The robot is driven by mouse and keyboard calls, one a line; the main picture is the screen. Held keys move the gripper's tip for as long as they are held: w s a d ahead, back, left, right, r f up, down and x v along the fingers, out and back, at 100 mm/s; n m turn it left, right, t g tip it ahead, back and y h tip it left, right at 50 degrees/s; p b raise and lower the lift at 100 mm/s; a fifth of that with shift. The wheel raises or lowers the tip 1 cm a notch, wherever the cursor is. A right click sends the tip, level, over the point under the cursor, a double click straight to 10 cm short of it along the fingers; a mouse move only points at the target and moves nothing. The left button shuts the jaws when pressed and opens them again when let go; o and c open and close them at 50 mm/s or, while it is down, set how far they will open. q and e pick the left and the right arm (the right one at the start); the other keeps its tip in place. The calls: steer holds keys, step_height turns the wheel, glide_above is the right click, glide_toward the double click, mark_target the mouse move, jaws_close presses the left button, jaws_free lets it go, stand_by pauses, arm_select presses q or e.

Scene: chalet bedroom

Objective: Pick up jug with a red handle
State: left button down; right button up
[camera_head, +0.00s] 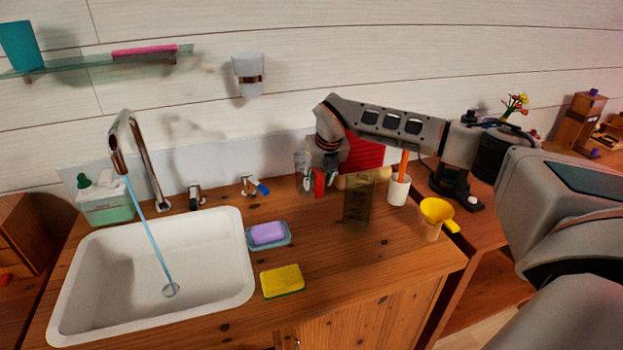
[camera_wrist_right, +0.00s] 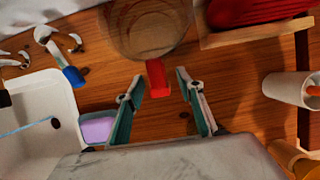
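The jug with a red handle (camera_wrist_right: 148,28) is at the top of the right wrist view, seen from above with its round body clear. Its red handle (camera_wrist_right: 157,79) points toward my right gripper (camera_wrist_right: 160,78). The fingers are open, one on each side of the handle's end, with a small gap on both sides. In the head view the right gripper (camera_head: 318,172) is low over the back of the counter. The clear jug (camera_head: 301,172) is mostly hidden behind it, with the red handle (camera_head: 319,182) showing. My left gripper is not in view.
A sink (camera_head: 235,268) with running water is on the left. A soap dish (camera_head: 285,242), yellow sponge (camera_head: 283,280), dark see-through container (camera_head: 358,207), white cup (camera_head: 398,191) and yellow funnel (camera_head: 437,212) stand on the counter. The front middle of the counter is clear.

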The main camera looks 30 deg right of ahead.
jaws_close()
steer(key=shift+r, duration=0.1)
